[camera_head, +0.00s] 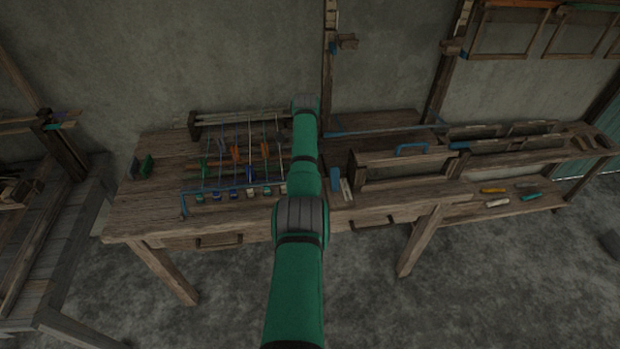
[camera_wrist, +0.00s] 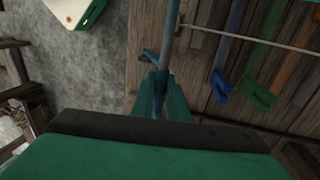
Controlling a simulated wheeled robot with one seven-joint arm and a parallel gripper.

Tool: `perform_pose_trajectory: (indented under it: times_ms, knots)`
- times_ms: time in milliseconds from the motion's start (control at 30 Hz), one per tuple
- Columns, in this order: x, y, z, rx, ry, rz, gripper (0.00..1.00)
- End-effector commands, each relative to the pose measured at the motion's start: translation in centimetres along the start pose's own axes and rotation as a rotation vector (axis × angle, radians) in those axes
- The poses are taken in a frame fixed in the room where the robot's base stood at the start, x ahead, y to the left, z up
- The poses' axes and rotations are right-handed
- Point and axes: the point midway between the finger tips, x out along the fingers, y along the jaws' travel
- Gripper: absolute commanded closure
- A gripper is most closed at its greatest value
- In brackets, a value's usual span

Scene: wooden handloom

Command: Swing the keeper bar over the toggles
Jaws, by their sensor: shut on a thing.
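The keeper bar (camera_head: 235,187) is a thin blue rod along the front of the loom, with a bent end at its left. Its right end goes out of sight behind my arm. The toggles (camera_head: 233,195) are a row of small coloured blocks just in front of the bar, next to it in the head view. In the wrist view, my gripper (camera_wrist: 158,97) has its green fingers closed around the blue bar (camera_wrist: 168,40). My gripper is hidden by my arm in the head view. A blue piece (camera_wrist: 220,86) and a green piece (camera_wrist: 258,95) lie right of the bar, apart from it.
The loom's cords run back to a wooden rail (camera_head: 240,118). A green block (camera_head: 146,166) stands at the bench's left. A wooden frame with a blue handle (camera_head: 411,149) stands right of my arm. A small blue block (camera_head: 335,180) is close beside my arm.

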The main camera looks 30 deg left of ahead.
Motion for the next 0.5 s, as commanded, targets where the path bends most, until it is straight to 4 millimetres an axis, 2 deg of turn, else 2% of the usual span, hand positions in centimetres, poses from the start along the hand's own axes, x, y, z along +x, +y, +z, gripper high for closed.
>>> perform_pose_trajectory:
  times_ms: [33, 133, 167, 233, 500]
  knots:
    - [0.27, 0.07, -0.79, 0.01, 0.008, 0.0, 1.0]
    - [0.29, 0.05, -0.8, 0.01, 0.009, -0.001, 1.0]
    - [0.3, 0.05, -0.81, 0.01, 0.008, -0.001, 0.84]
    - [0.29, 0.06, -0.78, 0.01, 0.007, -0.001, 0.68]
    - [0.13, 0.01, -0.45, 0.005, 0.005, -0.002, 0.68]
